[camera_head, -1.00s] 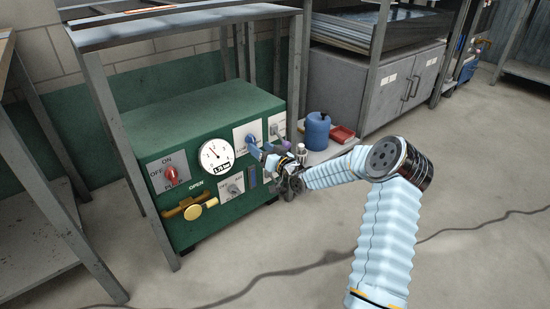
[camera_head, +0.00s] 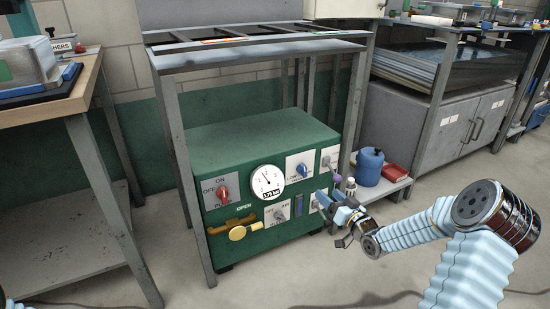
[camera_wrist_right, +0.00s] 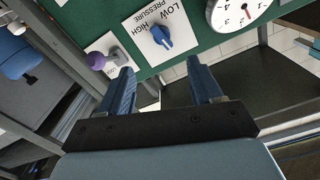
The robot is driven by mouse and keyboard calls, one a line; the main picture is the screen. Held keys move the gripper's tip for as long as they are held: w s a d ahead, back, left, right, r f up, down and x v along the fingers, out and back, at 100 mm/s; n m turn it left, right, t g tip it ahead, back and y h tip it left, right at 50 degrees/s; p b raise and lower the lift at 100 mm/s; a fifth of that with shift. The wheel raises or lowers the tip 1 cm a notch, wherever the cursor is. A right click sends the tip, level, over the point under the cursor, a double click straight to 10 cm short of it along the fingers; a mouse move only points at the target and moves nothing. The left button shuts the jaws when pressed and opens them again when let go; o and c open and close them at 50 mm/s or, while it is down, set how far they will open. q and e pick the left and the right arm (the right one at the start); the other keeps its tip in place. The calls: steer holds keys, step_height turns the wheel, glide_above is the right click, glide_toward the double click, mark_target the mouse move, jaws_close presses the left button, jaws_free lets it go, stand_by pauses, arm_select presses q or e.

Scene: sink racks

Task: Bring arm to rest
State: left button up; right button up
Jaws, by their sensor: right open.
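My right gripper (camera_head: 331,197) is open and empty in front of the lower right corner of the green panel box (camera_head: 260,140). In the right wrist view its two blue fingers (camera_wrist_right: 161,78) stand apart with nothing between them. The blue pressure knob (camera_head: 302,171) is ahead of the fingers; it also shows in the right wrist view (camera_wrist_right: 161,36), apart from them. A purple knob (camera_wrist_right: 96,60) appears left of the fingers there. My left gripper is not in view.
The box stands inside a grey metal frame (camera_head: 190,185), whose legs are close by. A blue jug (camera_head: 369,167) and a red tray (camera_head: 396,172) sit on a low shelf to the right. A wooden-topped table (camera_head: 85,85) is at left.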

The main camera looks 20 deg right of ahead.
steer(key=s+a+f+m+g+y, duration=0.1)
steer(key=s+a+f+g+y, duration=0.15)
steer(key=a+f+g, duration=0.95)
steer(key=s+a+f+t, duration=0.1)
steer(key=s+a+f, duration=0.35)
steer(key=a, duration=0.25)
steer(key=s+a+f, duration=0.3)
steer(key=a+f, duration=0.3)
steer(key=a, duration=0.1)
steer(key=s+a+f+n+g, duration=0.1)
steer(key=s+a+f+g, duration=0.15)
steer(key=s, duration=0.45)
steer(key=s+a+f+n+g, duration=0.1)
steer(key=s+a+f+g, duration=0.15)
steer(key=s, duration=0.35)
step_height(320, 180, up, 13)
steer(key=s+a+g+p, duration=0.1)
steer(key=s+p, duration=0.1)
steer(key=p, duration=1)
steer(key=shift+s+a+p, duration=0.4)
steer(key=shift+y, duration=0.25)
steer(key=shift+c, duration=0.4)
